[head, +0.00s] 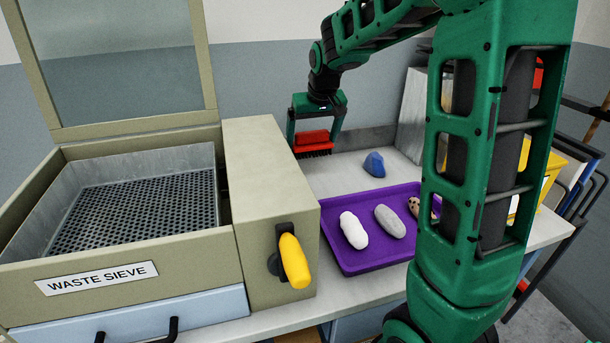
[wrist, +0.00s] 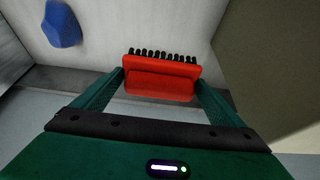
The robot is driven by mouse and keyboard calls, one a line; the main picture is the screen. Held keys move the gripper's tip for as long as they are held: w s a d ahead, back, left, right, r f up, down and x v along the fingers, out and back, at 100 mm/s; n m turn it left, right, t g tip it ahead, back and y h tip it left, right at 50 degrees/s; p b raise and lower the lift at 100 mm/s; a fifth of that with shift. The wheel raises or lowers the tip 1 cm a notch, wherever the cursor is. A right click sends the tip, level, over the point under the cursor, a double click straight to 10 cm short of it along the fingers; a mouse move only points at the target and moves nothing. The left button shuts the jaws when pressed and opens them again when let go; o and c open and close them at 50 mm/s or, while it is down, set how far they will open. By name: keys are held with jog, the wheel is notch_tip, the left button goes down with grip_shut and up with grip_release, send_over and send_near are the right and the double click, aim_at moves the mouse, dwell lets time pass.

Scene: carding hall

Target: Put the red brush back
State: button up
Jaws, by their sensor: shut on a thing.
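The red brush (head: 313,139) has a red body and dark bristles. My gripper (head: 315,134) is shut on it and holds it at the back of the bench, just right of the waste sieve box. In the head view the bristles point down, and I cannot tell whether they touch the bench top. In the wrist view the red brush (wrist: 160,78) sits between my two fingertips (wrist: 160,84), with its row of bristles facing away from the palm.
A blue lump (head: 374,164) lies on the bench behind a purple tray (head: 345,262) with white, grey and speckled rolls. The waste sieve (head: 130,215) stands at left with its lid raised and a yellow handle (head: 294,261). A yellow bin (head: 556,165) is at right, partly hidden by my arm.

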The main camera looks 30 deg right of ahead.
aim_at(311, 153)
notch_tip(311, 153, down, 5)
jog(key=shift+w+f, duration=0.15)
jog(key=shift+f, duration=2.25)
jog(key=o, duration=1)
jog(key=shift+f, duration=0.1)
jog(key=shift+o, duration=0.2)
jog(key=v, duration=1.2)
jog(key=s+d+f+m+g, duration=0.1)
jog(key=s+f+m+g, duration=0.1)
jog(key=s, duration=1.5)
jog(key=s+d+f+m+g+y, duration=0.1)
jog(key=s+f+m+g, duration=0.1)
jog(key=s, duration=1.5)
jog(key=shift+f+g, duration=0.4)
jog(key=shift+f, duration=0.25)
